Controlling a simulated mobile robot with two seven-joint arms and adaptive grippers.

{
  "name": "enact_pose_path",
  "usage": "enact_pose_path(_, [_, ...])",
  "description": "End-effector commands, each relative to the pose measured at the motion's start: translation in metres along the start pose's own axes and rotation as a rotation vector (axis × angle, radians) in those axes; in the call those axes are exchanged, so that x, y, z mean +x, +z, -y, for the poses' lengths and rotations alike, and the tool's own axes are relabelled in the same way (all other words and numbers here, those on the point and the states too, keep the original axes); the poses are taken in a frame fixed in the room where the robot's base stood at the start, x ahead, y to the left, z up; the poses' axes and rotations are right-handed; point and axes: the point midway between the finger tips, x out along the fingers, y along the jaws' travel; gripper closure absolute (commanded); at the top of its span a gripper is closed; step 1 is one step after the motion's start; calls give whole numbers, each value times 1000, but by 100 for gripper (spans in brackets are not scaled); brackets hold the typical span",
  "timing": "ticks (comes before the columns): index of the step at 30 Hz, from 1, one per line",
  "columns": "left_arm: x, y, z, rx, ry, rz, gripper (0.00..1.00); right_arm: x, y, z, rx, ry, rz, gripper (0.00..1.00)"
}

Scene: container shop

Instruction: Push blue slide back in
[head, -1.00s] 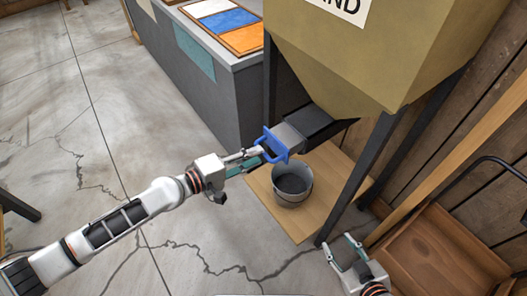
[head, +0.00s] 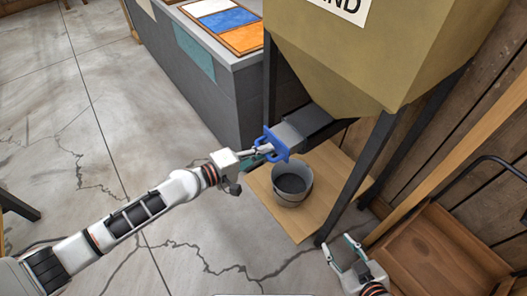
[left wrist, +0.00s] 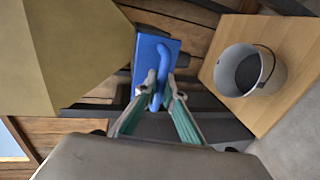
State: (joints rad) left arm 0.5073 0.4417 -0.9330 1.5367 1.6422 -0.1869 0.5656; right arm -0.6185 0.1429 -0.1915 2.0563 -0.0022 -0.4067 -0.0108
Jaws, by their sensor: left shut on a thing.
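The blue slide handle (head: 272,146) sits on the end of a grey slide plate (head: 292,136) that sticks out of the dark outlet under the tan hopper (head: 375,50). My left gripper (head: 262,149) is shut on the blue handle. In the left wrist view, the fingers of my left gripper (left wrist: 160,100) close on the curved bar of the blue handle (left wrist: 163,62). My right gripper (head: 347,255) is at the lower right, apart from the slide, with its fingers spread and nothing between them.
A metal bucket (head: 292,184) with dark contents stands on a wooden board (head: 318,215) below the outlet. Dark hopper legs (head: 362,165) flank it. A grey counter (head: 215,95) stands behind left; a wooden cart (head: 440,250) is at right.

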Motion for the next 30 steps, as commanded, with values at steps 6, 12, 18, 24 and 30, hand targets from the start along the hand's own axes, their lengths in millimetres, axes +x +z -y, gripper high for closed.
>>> enact_pose_path(6, [41, 0, -9, -2, 4, 0, 100, 1, 6, 2, 1, -2, 8, 60])
enact_pose_path(12, [68, 0, -14, -1, 1, 0, 100, 3, 10, 2, -3, -1, 14, 60])
enact_pose_path(18, [71, 0, -16, -1, 2, 0, 100, 2, 6, 0, -4, 2, 7, 60])
enact_pose_path(24, [71, 0, -17, -1, 3, 0, 76, 3, 6, 0, -3, 2, 6, 60])
enact_pose_path(30, [71, 0, -16, 0, 2, 0, 75, 3, 6, 0, -4, 2, 7, 60])
